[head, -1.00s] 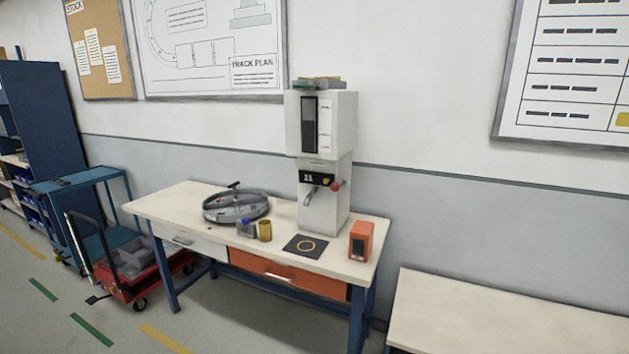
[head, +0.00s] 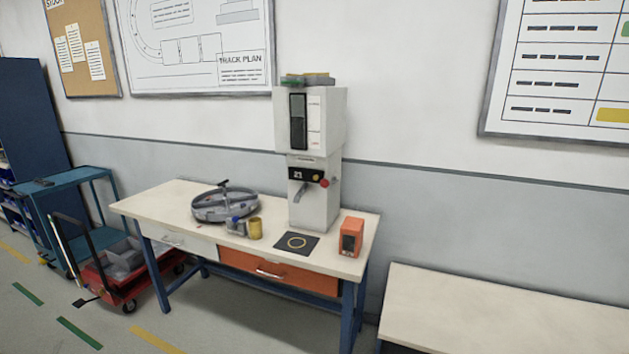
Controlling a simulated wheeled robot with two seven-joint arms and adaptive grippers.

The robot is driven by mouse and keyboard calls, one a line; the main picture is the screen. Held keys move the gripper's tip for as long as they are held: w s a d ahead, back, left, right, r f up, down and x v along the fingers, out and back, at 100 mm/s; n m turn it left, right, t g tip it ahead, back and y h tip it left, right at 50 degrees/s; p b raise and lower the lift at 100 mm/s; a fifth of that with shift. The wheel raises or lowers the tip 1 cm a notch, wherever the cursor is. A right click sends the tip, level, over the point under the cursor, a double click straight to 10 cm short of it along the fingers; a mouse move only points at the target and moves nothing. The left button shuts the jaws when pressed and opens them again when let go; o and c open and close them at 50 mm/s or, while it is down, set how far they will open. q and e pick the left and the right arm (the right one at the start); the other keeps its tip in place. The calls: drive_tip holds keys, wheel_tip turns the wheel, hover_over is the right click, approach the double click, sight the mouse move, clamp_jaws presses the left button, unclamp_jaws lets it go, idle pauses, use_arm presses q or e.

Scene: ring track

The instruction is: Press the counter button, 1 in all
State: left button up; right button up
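A tall white dispenser machine (head: 317,205) stands at the back right of the workbench (head: 160,203). Its dark display panel (head: 303,174) reads what looks like 21. A red button (head: 324,183) sits at the panel's right end, with a small yellow button (head: 316,178) beside it. A metal spout (head: 302,190) hangs below the panel. An orange box with a dark face (head: 351,237) stands to the right of the machine; I cannot tell whether it bears a button. Neither of my grippers shows in the head view.
On the bench are a round grey tray (head: 225,204), a yellow cup (head: 255,228), a small grey-blue item (head: 236,226) and a black mat with a ring (head: 296,244). A red cart (head: 128,286) stands left; another table (head: 480,310) stands right. Floor in front is open.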

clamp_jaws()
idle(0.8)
